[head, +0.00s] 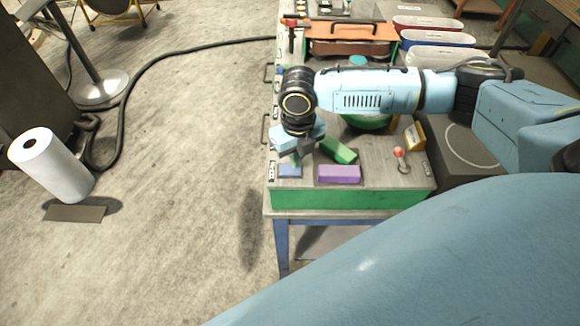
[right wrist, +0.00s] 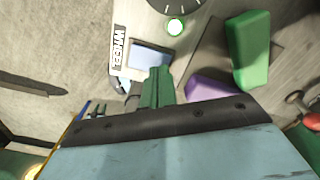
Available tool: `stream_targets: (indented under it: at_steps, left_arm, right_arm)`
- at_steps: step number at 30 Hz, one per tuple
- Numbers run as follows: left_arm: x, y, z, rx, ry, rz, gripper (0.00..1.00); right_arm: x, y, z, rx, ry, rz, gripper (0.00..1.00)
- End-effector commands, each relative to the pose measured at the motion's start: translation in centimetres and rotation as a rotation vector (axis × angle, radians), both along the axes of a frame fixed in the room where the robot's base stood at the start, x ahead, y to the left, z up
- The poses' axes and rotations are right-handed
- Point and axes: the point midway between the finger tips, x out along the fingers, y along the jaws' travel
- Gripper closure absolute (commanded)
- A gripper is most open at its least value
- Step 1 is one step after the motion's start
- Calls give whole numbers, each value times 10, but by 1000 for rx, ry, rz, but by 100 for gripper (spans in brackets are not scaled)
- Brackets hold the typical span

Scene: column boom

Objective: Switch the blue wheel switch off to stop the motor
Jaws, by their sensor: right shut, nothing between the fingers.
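The blue wheel switch (head: 289,170) sits at the near left corner of the workbench top. In the right wrist view the blue switch (right wrist: 150,56) lies beside a "WHEEL" label (right wrist: 118,48). My right gripper (head: 304,154) is above the bench, close to the switch, shut and empty. Its fingertips (right wrist: 158,74) overlap the switch's lower edge in the right wrist view; I cannot tell whether they touch it. A round light (right wrist: 175,26) with a green ring shows near the switch. My left gripper is not in view.
A purple block (head: 339,174) and a green block (head: 340,151) lie right of the switch. A red-knobbed lever (head: 399,154) stands farther right on the bench (head: 380,178). Behind are an orange toolbox (head: 352,32) and several bins. Floor left of the bench is mostly open.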

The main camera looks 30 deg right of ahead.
Motion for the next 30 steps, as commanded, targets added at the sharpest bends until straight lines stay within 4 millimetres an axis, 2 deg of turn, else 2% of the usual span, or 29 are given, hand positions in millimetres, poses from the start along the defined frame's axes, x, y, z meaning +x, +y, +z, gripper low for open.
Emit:
stream_targets:
  at_steps: [30]
  left_arm:
    - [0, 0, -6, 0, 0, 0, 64]
  right_arm:
    - [0, 0, -16, 0, 1, 0, 100]
